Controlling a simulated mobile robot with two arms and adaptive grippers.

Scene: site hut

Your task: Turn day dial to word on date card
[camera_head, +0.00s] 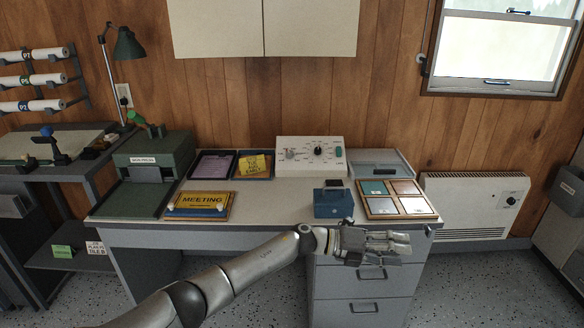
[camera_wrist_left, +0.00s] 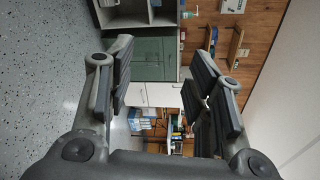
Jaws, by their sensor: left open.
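A white control box (camera_head: 283,170) with a sloped face stands at the back of the desk. It carries a pale knob (camera_head: 291,154) on the left and a black knob (camera_head: 318,150) near the middle, with marks too small to read. I cannot tell which is the day dial. A yellow card (camera_head: 257,165) with dark writing lies in a tray left of the box; I cannot tell whether it is the date card. My left gripper (camera_head: 398,243) is open and empty at the desk's front right, well short of the box. It frames no near object in the wrist view (camera_wrist_left: 158,95).
A yellow MEETING sign (camera_head: 198,201), a green press (camera_head: 148,190), a blue block-like holder (camera_head: 333,205) and a tray of coloured tiles (camera_head: 397,213) stand on the desk (camera_head: 265,212). The desk's middle is clear. Wall cupboards (camera_head: 264,28) hang above.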

